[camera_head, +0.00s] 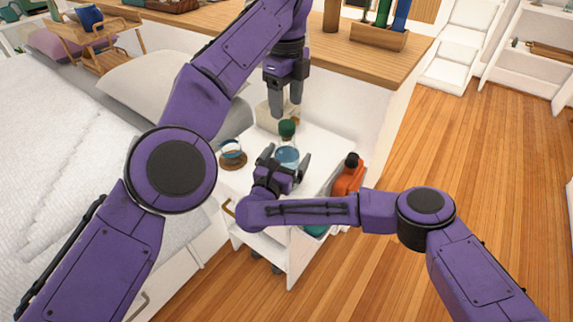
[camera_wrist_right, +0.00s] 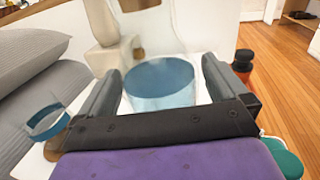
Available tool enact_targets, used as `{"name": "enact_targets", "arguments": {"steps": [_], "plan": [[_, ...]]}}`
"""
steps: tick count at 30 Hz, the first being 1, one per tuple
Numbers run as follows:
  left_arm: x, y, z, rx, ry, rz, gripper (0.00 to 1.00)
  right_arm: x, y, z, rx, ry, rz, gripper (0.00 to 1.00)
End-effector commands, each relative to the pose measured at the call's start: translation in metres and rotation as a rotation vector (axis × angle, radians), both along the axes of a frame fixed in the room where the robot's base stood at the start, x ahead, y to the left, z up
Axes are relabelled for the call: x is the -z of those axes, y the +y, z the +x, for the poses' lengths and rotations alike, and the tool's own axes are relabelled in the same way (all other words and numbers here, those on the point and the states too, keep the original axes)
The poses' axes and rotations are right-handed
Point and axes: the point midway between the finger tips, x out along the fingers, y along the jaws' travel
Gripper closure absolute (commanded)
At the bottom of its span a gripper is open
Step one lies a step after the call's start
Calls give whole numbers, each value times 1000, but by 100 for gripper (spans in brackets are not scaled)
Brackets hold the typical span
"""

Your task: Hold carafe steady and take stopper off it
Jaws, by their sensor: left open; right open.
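The carafe (camera_head: 287,156) is clear glass with blue liquid and stands upright on the white bedside cart (camera_head: 318,146). Its green stopper (camera_head: 287,128) sits in the top. My left gripper (camera_head: 287,112) is open, pointing down just above the stopper and apart from it. My right gripper (camera_head: 287,163) is open low at the carafe, with one finger on each side. In the right wrist view the carafe (camera_wrist_right: 160,85) stands between the two open fingers, with gaps beside it. The stopper is not clear in that view.
A blue-banded glass (camera_head: 231,149) on a brown coaster stands left of the carafe. An orange bottle with a black cap (camera_head: 348,176) stands right. The bed (camera_head: 60,150) lies left, and a wooden shelf top (camera_head: 330,45) runs behind. Open wooden floor (camera_head: 470,170) lies right.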

Motion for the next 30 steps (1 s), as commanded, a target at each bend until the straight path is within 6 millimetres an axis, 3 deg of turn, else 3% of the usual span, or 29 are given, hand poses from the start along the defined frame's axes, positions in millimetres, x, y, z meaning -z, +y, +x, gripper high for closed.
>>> {"name": "enact_targets", "arguments": {"steps": [1, 6, 8, 9, 11, 15, 23, 30], "plan": [[0, -1, 0, 0, 0, 0, 36, 0, 0, 0, 0, 0, 0, 3], [0, -1, 0, 1, -1, 1, 36, 0, 0, 0, 0, 0, 0, 59], [0, -1, 0, 1, -1, 1, 33, 0, 0, 0, 0, 0, 0, 73], [-1, -1, 0, 1, -3, 0, 26, 0, 0, 0, 0, -1, 0, 73], [-7, 0, 0, 0, -13, -1, 26, -1, 0, 0, 0, -1, 0, 73], [-42, 17, 1, -6, -57, 2, 26, 0, 0, 0, 1, -1, 0, 73], [-38, 40, -20, 152, -153, 340, 26, -1, 0, 0, 1, -1, 0, 73], [-23, 47, -43, 337, -415, 658, 26, -1, 0, 0, 1, -1, 0, 73]]}}
